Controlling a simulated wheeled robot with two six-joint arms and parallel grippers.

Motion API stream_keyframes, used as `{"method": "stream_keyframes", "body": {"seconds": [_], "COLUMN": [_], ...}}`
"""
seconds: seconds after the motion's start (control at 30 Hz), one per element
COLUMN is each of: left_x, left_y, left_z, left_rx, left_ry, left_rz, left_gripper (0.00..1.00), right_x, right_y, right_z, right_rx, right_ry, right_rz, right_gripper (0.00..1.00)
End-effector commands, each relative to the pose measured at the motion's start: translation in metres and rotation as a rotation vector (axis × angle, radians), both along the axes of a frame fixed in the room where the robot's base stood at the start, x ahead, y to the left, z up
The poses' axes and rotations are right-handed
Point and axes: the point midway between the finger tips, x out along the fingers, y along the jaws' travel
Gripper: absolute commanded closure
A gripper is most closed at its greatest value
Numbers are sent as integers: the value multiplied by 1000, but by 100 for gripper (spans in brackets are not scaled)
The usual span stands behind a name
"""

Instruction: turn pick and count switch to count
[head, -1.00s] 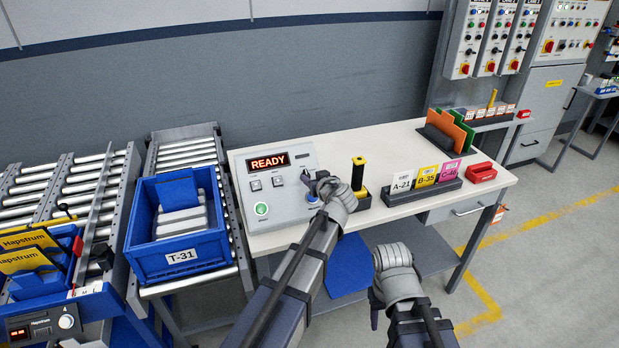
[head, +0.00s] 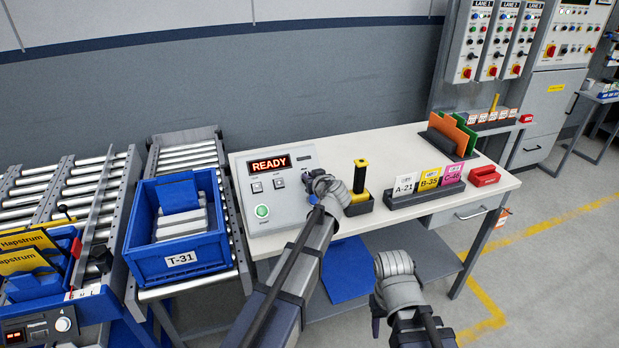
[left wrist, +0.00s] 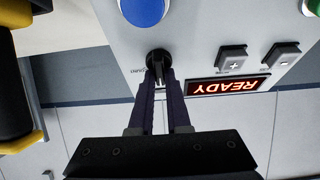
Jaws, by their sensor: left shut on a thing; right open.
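The pick and count switch is a black knob (left wrist: 157,57) on the grey control panel (head: 290,211), which stands at the left end of the bench. My left gripper (left wrist: 158,76) is shut on this knob, its two dark fingers pressing its sides. In the head view my left gripper (head: 315,182) reaches the panel's right part, and my wrist hides the knob there. The knob's pointer and the small lettering beside it cannot be read. The red display (head: 269,164) reads READY. My right gripper (head: 384,290) is open, low in front of the bench, its fingers hardly visible.
A black and yellow scanner-like tool (head: 359,178) stands in a holder close right of my left wrist. The panel also has a green button (head: 262,211) and a blue button (left wrist: 144,8). A blue tote (head: 179,263) stands left; a card rack (head: 403,200) stands right.

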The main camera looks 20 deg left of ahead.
Motion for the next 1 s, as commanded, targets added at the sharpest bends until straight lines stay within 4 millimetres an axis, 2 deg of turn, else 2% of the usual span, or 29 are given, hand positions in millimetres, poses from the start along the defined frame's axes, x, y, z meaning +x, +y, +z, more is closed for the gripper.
{"method": "stream_keyframes", "body": {"seconds": [0.6,1.0], "left_x": [-1,-1], "left_y": [0,1], "left_z": [0,1], "left_rx": [16,182], "left_ry": [12,124], "left_rz": [-21,-220], "left_gripper": [100,100], "right_x": [0,0], "right_y": [0,0], "right_z": [0,5], "right_rx": [0,0], "right_ry": [0,0], "right_rz": [0,0], "right_gripper": [50,50]}}
